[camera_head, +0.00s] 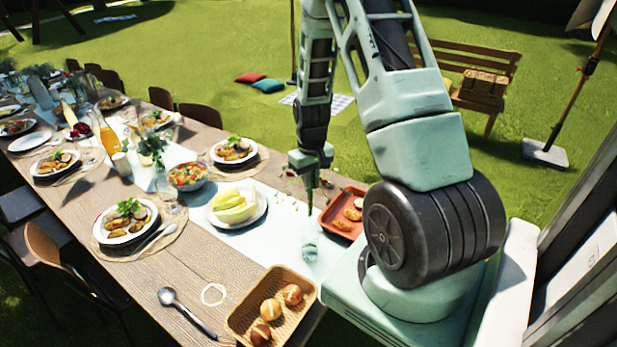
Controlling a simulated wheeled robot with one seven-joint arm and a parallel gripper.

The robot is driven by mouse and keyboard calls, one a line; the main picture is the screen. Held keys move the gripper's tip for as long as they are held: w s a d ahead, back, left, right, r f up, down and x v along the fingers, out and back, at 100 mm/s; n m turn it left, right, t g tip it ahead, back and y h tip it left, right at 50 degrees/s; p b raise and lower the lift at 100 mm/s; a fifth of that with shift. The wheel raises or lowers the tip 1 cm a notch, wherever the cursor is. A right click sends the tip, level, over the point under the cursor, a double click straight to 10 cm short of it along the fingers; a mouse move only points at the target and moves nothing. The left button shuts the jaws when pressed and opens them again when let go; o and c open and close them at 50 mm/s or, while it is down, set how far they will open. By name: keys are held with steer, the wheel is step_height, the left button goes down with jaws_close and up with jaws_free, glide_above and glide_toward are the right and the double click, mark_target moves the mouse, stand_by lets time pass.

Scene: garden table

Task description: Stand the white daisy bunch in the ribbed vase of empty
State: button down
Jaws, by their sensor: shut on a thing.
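My gripper (308,174) hangs above the near end of the long table, pointing down. It is shut on a thin, dark green bunch (310,197), which I take to be the daisy bunch. Small leafy or flowery bits show beside the fingers, too small to make out the white blooms. A clear glass vase (310,243) stands upright on the table below the bunch. Ribs on the glass are hard to make out.
A basket of rolls (240,324) stands in front, an orange-red tray (330,216) of food behind the vase. A spoon (186,312) and white ring (213,294) lie on the wooden table (190,265).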

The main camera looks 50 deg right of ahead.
mark_target(311, 216)
steer(key=shift+f+b, duration=4.95)
steer(key=shift+f, duration=2)
steer(key=c, duration=1.4)
jaws_free()
steer(key=shift+o, duration=0.2)
step_height(311, 216, up, 18)
steer(key=b, duration=0.2)
steer(key=shift+f+b, duration=0.25)
steer(key=shift+b, duration=0.1)
